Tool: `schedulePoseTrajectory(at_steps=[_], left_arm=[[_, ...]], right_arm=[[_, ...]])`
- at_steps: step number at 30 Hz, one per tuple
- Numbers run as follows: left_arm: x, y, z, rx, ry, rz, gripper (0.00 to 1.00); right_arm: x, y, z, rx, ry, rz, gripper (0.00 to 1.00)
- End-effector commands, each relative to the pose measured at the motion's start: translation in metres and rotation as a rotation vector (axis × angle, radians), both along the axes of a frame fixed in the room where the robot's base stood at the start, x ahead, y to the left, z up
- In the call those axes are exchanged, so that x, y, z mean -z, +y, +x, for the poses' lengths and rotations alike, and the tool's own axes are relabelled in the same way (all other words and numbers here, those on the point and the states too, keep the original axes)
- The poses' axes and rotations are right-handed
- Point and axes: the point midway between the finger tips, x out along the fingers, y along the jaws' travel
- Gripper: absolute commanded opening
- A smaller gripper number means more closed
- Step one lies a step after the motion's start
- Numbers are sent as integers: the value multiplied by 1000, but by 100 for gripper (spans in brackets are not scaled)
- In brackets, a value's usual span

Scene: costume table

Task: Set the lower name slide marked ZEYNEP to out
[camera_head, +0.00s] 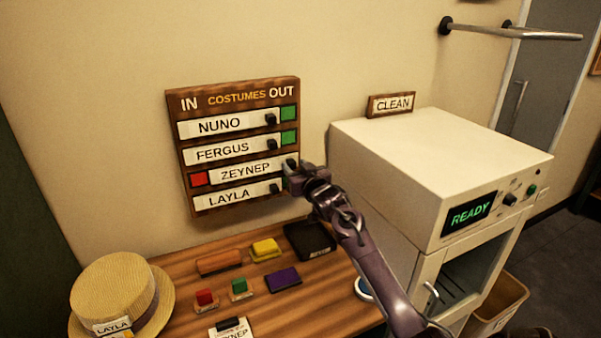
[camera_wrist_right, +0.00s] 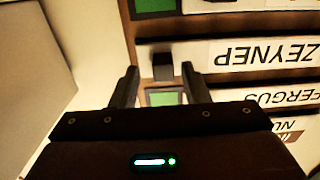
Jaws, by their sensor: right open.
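The name board (camera_head: 240,208) hangs on the wall with IN at left and OUT at right. The ZEYNEP slide (camera_head: 245,171) is third down and sits at the OUT end, with a red square (camera_head: 199,179) showing at its left. My right gripper (camera_head: 300,173) is open at the slide's right end. In the right wrist view, where the board appears upside down, the ZEYNEP slide (camera_wrist_right: 265,54) has a black knob (camera_wrist_right: 162,66) between my open right fingertips (camera_wrist_right: 160,72), with gaps on both sides. My left gripper is not in view.
The NUNO (camera_head: 220,125), FERGUS (camera_head: 222,153) and LAYLA (camera_head: 230,195) slides sit toward IN. A straw hat (camera_head: 118,280), coloured blocks and a black pad (camera_head: 308,241) are on the table below. A white cabinet reading READY (camera_head: 400,160) stands at right.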

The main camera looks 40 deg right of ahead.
Motion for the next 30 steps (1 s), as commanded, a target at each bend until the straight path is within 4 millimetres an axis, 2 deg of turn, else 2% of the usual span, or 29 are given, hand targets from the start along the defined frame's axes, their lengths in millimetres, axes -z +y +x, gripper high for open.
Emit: schedulePoseTrajectory(at_steps=[9, 15, 30], left_arm=[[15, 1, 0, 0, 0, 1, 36], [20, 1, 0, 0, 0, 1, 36], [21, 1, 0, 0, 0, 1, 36]], right_arm=[[5, 10, -45, 0, 3, 0, 42], [3, 14, -67, 3, 2, 0, 42], [1, 15, -72, 2, 1, 0, 42]])
